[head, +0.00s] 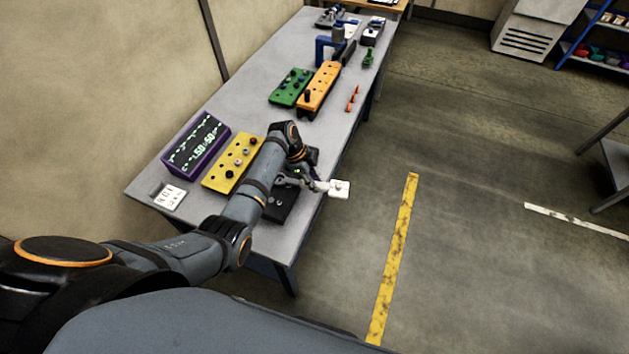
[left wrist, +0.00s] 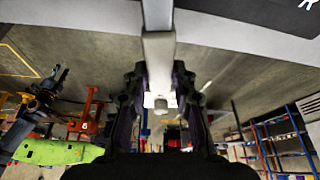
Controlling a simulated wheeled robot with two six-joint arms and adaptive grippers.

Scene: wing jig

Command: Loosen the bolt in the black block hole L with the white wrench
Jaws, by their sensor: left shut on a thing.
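My left gripper (head: 314,184) is shut on the white wrench (head: 340,189) above the right edge of the table. The wrench's broad white end sticks out to the right, past the table edge. In the left wrist view the white wrench (left wrist: 158,60) runs between the two dark fingers, with a knob near their tips. The black block (head: 281,204) lies on the table just below and left of the gripper, partly covered by my arm. A pale letter like a C shows on it; hole L and its bolt cannot be made out. My right gripper is in neither view.
A yellow block (head: 220,174) with knobs, a purple-framed display (head: 168,158) and a white label card (head: 169,198) stand left of my arm. Green (head: 289,88) and orange (head: 329,75) blocks lie further back.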

